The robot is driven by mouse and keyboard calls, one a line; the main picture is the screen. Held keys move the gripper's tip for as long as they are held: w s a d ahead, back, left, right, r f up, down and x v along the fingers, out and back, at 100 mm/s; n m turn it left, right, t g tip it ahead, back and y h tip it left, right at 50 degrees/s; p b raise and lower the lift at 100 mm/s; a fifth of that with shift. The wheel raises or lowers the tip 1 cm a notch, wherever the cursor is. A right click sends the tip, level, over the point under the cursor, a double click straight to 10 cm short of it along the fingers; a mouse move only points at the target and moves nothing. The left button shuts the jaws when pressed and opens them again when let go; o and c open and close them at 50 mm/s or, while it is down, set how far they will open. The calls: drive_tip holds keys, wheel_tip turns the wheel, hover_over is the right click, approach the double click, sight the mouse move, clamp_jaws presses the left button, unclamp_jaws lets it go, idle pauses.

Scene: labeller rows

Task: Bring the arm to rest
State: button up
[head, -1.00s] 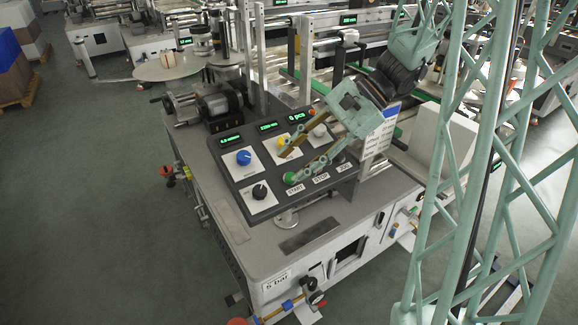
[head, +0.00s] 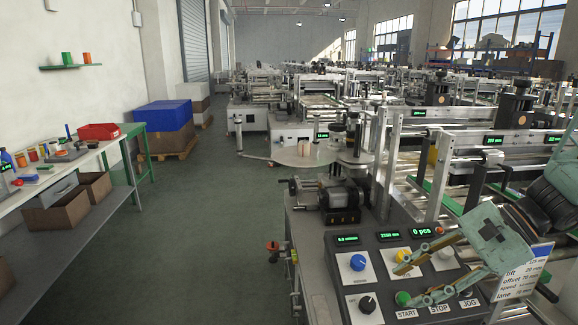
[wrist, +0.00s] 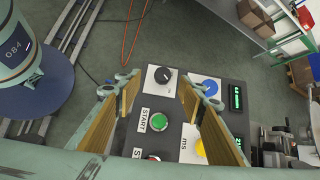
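My gripper (head: 402,281) is open and empty, its two fingers apart over the control panel (head: 385,248) of the nearest machine. The blue knob (wrist: 210,87) shows by the right finger. I cannot tell whether a fingertip touches the panel.
A label card (head: 524,271) stands by the panel's right side, close to my gripper. A motor unit (head: 340,196) and a round disc (head: 303,155) lie behind the panel. A workbench (head: 80,165) with boxes stands along the left wall. The aisle floor (head: 215,235) between is clear.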

drive_tip(key=s+a+r+n+h, duration=0.2)
drive_tip(key=s+r+n, duration=0.3)
drive_tip(key=s, duration=0.3)
drive_tip(key=s+a+r+n+t+h, duration=0.1)
drive_tip(key=s+a+r+n+h, duration=0.2)
drive_tip(key=s, duration=0.5)
drive_tip(key=s+a+r+n+h, duration=0.3)
drive_tip(key=s+r+n, duration=0.3)
drive_tip(key=s+r, duration=0.2)
drive_tip(key=shift+s+n+t+h, duration=0.4)
drive_tip(key=shift+s, duration=0.2)
drive_tip(key=shift+a+r, duration=0.1)
idle(2.0)
